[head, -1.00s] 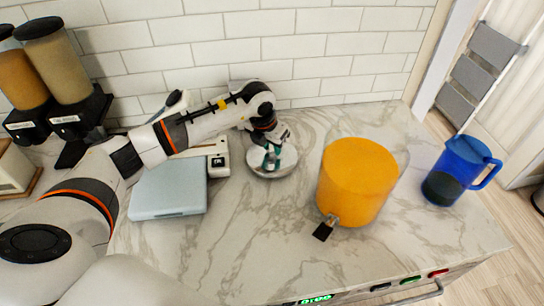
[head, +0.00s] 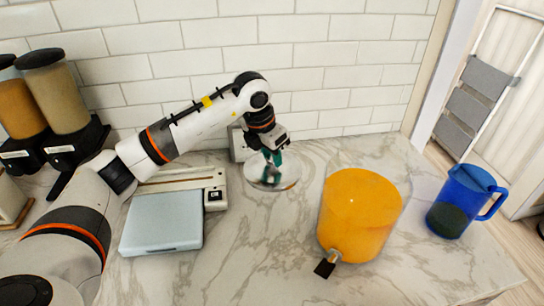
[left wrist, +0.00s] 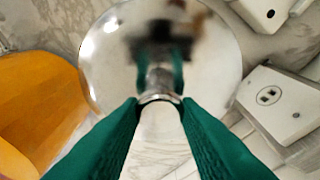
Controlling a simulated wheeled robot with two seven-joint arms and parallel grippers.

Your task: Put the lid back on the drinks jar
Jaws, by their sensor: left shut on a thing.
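The drinks jar (head: 355,222) is a clear round jar full of orange drink, with a tap low on its front, standing on the marble counter. Its top is uncovered. The lid (head: 290,181) is a shiny round disc to the left of the jar. My left gripper (head: 272,165), with green fingers, is shut on the lid's knob from above. In the left wrist view the lid (left wrist: 105,65) lies beyond the green fingertips (left wrist: 160,105), with the knob between them. The lid seems to be held a little above the counter. My right gripper is not in view.
A blue pitcher (head: 463,205) stands right of the jar, near the counter's right end. A pale blue flat-topped appliance (head: 162,222) sits left of the lid. Dispensers (head: 62,85) stand at the far left. The tiled wall (head: 340,60) runs close behind.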

